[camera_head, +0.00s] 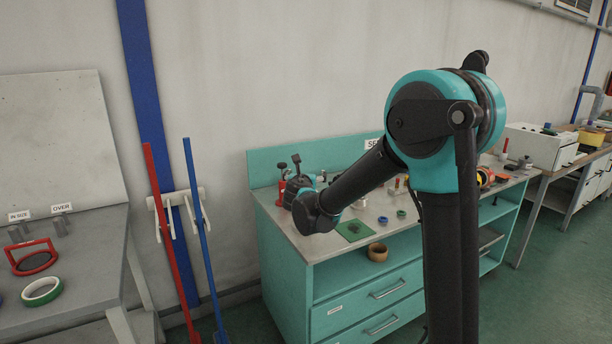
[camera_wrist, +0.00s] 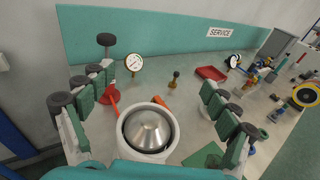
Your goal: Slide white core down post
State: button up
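My gripper (camera_wrist: 160,95) shows in the wrist view with its green-and-white, black-knobbed fingers spread wide at left and right. It is open, and I see nothing pinched between the fingertips. A white ring (camera_wrist: 126,127) surrounds a shiny metal dome low between the fingers; I cannot tell whether this is the white core on its post or part of my palm. In the head view, my gripper is mostly hidden behind my dark wrist, over the left end of the teal bench (camera_head: 286,268). No white core on a post can be made out there.
A round gauge (camera_wrist: 133,62), a red tray (camera_wrist: 211,74) and a small brass piece (camera_wrist: 174,80) are on the bench. Red and blue poles (camera_head: 203,235) stand left of the bench.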

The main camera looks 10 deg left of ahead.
jog(key=shift+o, duration=0.4)
jog(key=shift+s, duration=0.1)
jog(key=s+r, duration=0.1)
jog(key=s, duration=1)
jog(key=shift+s+r, duration=0.35)
jog(key=shift+r, duration=0.05)
